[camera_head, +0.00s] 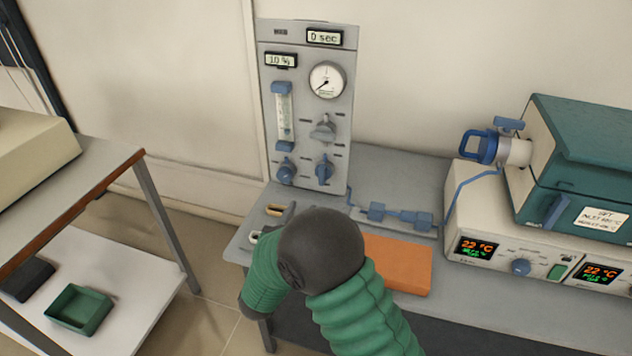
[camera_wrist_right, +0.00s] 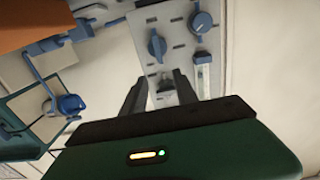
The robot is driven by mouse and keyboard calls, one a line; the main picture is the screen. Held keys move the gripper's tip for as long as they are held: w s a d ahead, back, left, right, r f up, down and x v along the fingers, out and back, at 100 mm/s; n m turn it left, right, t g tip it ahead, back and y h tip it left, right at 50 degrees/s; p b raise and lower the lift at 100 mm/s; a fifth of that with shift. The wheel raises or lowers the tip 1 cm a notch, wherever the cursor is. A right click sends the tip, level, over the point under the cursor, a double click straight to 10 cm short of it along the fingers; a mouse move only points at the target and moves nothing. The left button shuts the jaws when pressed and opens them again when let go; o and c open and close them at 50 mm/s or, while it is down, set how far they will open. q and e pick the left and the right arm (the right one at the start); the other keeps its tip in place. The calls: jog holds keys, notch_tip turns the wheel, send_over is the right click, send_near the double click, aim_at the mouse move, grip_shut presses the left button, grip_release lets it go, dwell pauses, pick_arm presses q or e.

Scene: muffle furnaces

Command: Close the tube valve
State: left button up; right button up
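The furnace (camera_head: 580,160) stands at the right in the head view. A blue fitting (camera_wrist_right: 70,104) also shows at the left of the wrist view. Blue in-line fittings (camera_head: 376,212) lie on the bench tube. Which part the task calls the tube valve, I cannot tell. My right gripper (camera_wrist_right: 160,92) has two dark fingers apart, with nothing visibly held, facing the grey panel. In the head view its fingers are hidden by my arm. My left gripper is out of view.
The panel (camera_head: 340,130) has a gauge, a grey knob (camera_head: 323,128) and two blue knobs (camera_head: 285,169) (camera_head: 324,170). An orange block (camera_head: 400,262) lies on the bench by my arm. A shelf unit (camera_head: 75,185) with a green tray (camera_head: 78,309) stands left.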

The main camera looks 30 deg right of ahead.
aim_at(321, 172)
jog(key=b+x, duration=0.1)
jog(key=x, duration=1.3)
jog(key=shift+w+d+f, duration=0.1)
jog(key=shift+w+d, duration=0.2)
jog(key=shift+d, duration=0.3)
jog(key=shift+a, duration=0.1)
grip_shut()
